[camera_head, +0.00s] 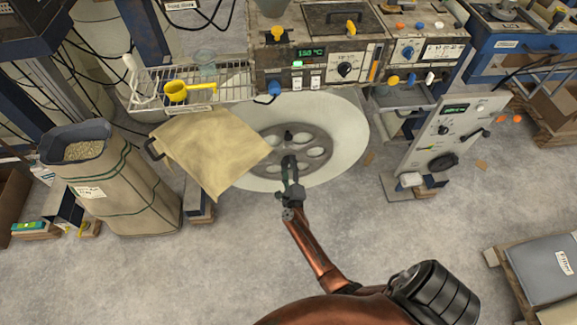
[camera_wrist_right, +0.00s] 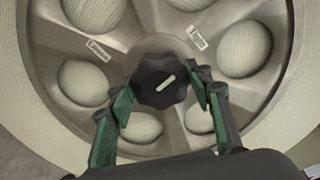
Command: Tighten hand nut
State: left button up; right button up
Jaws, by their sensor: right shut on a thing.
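The hand nut (camera_wrist_right: 160,80) is a black lobed knob with a white line on its face. It sits at the hub of a grey metal reel flange (camera_wrist_right: 215,30) with round holes. In the head view the nut (camera_head: 289,134) is small and dark on the flange (camera_head: 312,150). My right gripper (camera_wrist_right: 163,92) reaches up to the nut, its green-padded fingers on either side of it and shut on it. In the head view my right gripper (camera_head: 290,165) points at the hub and partly covers the flange's lower part. My left gripper is not in view.
A large white roll (camera_head: 345,125) surrounds the flange. A tan cloth-like sheet (camera_head: 205,150) hangs left of it. A wire rack (camera_head: 150,90) holds a yellow scoop (camera_head: 188,91). A control panel (camera_head: 320,50) stands above the roll. The floor in front is mostly clear.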

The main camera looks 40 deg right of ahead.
dwell(0.4)
jog(key=o, duration=1.2)
